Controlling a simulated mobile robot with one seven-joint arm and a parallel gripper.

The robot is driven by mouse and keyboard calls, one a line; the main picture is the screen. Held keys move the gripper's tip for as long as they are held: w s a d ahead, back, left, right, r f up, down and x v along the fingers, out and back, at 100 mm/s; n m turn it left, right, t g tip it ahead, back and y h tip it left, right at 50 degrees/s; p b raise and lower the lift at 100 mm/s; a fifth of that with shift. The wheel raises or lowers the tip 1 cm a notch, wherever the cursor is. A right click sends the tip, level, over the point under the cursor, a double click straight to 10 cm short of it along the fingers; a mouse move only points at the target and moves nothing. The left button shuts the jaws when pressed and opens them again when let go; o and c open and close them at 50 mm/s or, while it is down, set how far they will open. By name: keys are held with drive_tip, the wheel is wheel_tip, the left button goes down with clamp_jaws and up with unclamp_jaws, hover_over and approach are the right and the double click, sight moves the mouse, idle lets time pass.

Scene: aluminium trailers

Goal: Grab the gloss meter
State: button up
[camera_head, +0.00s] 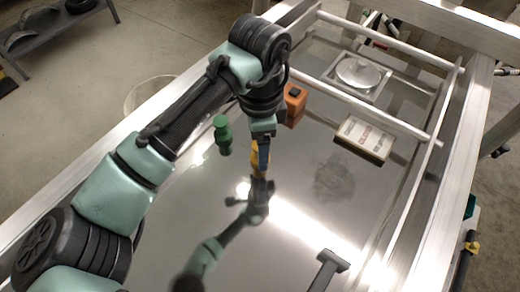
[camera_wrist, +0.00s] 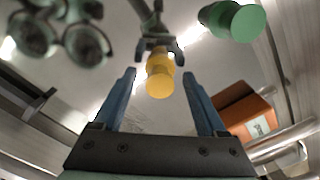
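The gloss meter seems to be the orange box-shaped device (camera_head: 294,104) with a dark panel on top, standing on the shiny metal bed just right of my wrist in the head view. In the wrist view the orange device (camera_wrist: 246,111) lies to the right, outside my right-hand finger, with a pale label or screen on its side. My gripper (camera_head: 263,163) points down over the bed. Its two blue fingers (camera_wrist: 159,75) are spread apart. A yellow knobbed object (camera_wrist: 158,82) appears between them, with no finger touching it; its depth is unclear. It also shows beneath the gripper (camera_head: 257,158).
A green knobbed piece (camera_head: 223,136) stands left of my gripper. A flat boxed item (camera_head: 363,140), a round metal dish (camera_head: 357,73) and metal rails (camera_head: 375,108) are at right. A dark T-shaped tool (camera_head: 328,266) is in front. The bed mirrors my arm.

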clamp_jaws()
drive_tip(key=shift+r, duration=0.15)
